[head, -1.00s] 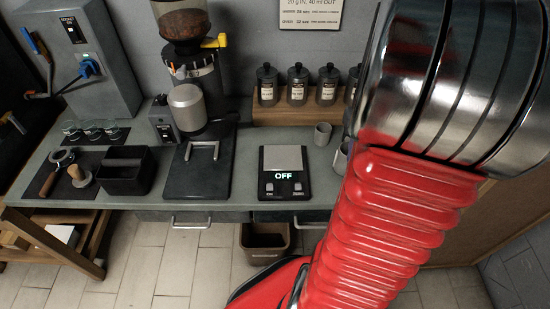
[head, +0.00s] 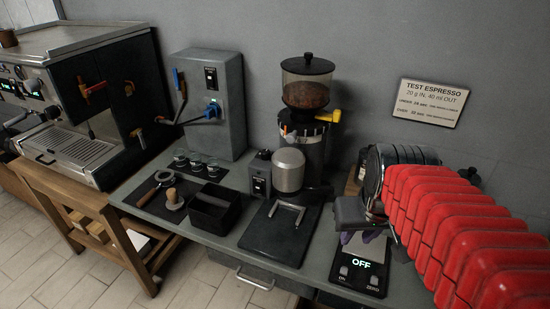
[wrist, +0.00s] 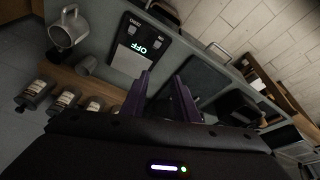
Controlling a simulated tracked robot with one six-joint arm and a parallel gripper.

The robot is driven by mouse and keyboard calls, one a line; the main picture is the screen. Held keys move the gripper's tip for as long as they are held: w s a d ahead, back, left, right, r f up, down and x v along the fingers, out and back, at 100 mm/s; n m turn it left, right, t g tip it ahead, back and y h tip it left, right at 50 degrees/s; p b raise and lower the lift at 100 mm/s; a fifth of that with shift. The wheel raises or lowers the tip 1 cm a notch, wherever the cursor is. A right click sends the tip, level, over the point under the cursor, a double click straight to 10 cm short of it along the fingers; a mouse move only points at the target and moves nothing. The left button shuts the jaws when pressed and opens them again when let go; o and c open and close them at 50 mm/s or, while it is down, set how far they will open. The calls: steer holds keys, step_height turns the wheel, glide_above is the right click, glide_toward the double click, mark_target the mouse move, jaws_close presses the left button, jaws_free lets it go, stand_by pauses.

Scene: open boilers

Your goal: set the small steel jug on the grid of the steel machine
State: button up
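The steel machine (head: 110,50) stands at the far left of the head view, with its slatted grid (head: 80,147) low at its front. The grid's visible surface looks bare. A small steel jug (wrist: 66,32) with a handle shows at the upper left of the wrist view, on the counter beyond the scale; the head view hides it behind my arm. My gripper (wrist: 164,88) has two purple fingers, spread apart with nothing seen between them. In the head view it is over the scale (head: 362,266), apart from the jug.
A small grey cup (wrist: 87,66) stands near the jug, with several dark bottles (wrist: 66,99) beside it. The grinder (head: 303,110), black box (head: 214,208) and small glasses (head: 196,163) stand between my gripper and the machine. A grey wall box (head: 208,95) stands behind.

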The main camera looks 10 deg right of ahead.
steer(key=s+a+r+n+t+y, duration=0.1)
steer(key=s+a+r+n+t, duration=0.1)
steer(key=a, duration=0.7)
steer(key=shift+s+a, duration=0.35)
steer(key=shift+s, duration=0.1)
steer(key=shift+r, duration=0.1)
steer(key=shift+o, duration=0.4)
